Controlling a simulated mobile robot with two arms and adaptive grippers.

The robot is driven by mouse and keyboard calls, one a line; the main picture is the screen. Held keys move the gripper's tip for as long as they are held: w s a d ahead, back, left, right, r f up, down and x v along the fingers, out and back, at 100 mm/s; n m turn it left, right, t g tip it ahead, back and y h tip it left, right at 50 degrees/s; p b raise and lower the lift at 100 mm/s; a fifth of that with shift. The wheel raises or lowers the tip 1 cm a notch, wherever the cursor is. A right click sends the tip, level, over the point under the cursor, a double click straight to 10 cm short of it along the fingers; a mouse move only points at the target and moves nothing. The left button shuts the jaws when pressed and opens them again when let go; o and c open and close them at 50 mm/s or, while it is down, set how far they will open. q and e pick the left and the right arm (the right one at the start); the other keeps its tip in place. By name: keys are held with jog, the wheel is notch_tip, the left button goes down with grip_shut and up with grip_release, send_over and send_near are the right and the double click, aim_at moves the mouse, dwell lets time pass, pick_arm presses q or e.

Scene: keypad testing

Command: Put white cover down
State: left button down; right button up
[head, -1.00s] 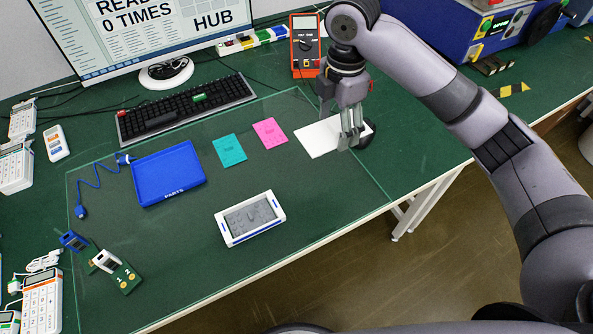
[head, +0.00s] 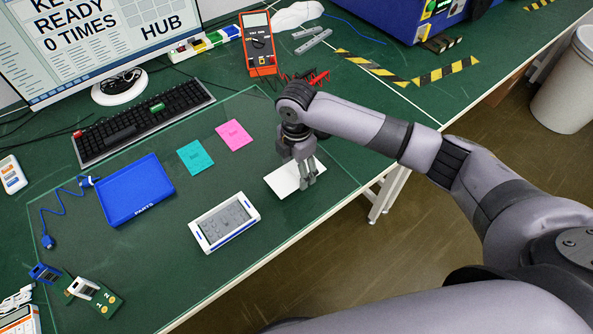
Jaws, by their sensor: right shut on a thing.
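The white cover (head: 287,181) is a flat white plate near the front right of the glass-like mat (head: 345,180). My right gripper (head: 308,180) comes down on the cover's right side and is shut on it. The cover lies level, on or just above the mat; I cannot tell which. A white keypad housing (head: 224,222) with a grey inside sits to the left of the cover, apart from it. My left gripper is not in view.
A blue parts tray (head: 135,190), a teal card (head: 195,157) and a pink card (head: 234,135) lie to the left. A keyboard (head: 142,119) and an orange multimeter (head: 258,43) are behind. The table's front edge is close to the cover.

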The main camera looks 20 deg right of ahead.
aim_at(296, 169)
jog(key=shift+f, duration=1.05)
jog(key=shift+f, duration=0.2)
jog(key=o, duration=1)
jog(key=shift+o, duration=0.2)
notch_tip(296, 169, up, 12)
jog(key=shift+r, duration=0.2)
